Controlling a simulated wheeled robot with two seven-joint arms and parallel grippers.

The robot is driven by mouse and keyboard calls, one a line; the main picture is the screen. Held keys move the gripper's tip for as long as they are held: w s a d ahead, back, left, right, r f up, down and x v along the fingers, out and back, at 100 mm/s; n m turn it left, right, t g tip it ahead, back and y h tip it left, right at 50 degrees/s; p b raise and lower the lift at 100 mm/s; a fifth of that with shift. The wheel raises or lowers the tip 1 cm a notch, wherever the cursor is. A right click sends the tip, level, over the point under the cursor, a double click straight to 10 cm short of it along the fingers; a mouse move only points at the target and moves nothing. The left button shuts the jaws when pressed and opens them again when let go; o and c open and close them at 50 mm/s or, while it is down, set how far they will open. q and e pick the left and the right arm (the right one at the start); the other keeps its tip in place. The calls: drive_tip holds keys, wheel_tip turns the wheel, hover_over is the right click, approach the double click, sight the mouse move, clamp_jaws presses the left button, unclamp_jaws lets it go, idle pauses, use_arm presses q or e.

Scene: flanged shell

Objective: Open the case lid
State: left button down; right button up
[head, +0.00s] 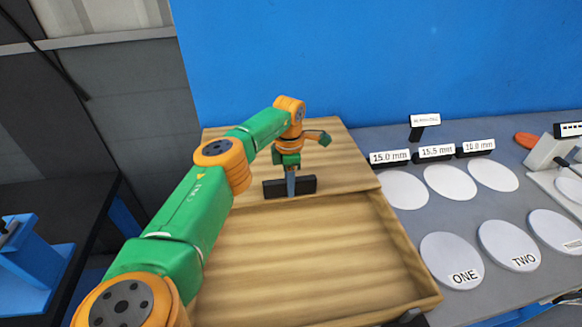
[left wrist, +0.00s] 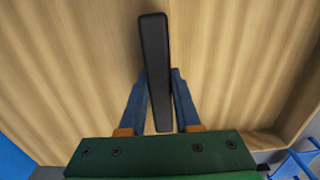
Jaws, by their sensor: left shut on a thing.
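The wooden case (head: 415,262) stands on the table, its front part open and its bare interior showing. The wooden lid (head: 345,165) covers the far part. A black bar handle (head: 271,189) sits near the lid's front edge. My left gripper (head: 291,182) reaches down from above and is shut on this handle. In the left wrist view the blue fingers (left wrist: 158,85) stand on both sides of the black handle (left wrist: 153,40). I cannot tell how the lid is joined to the case. My right gripper is not in view.
White discs (head: 450,182) in two rows lie right of the case, some marked ONE and TWO. Black label blocks (head: 434,153) stand behind them. An orange object (head: 527,140) lies farther right. A blue wall (head: 400,60) rises behind; a blue fixture (head: 30,262) is at left.

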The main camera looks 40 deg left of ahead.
use_arm(q)
drive_tip(key=c, duration=0.6)
unclamp_jaws()
drive_tip(key=shift+d, duration=0.1)
wheel_tip(320, 180, up, 7)
drive_tip(key=shift+r+b, duration=0.1)
drive_tip(key=shift+b, duration=0.2)
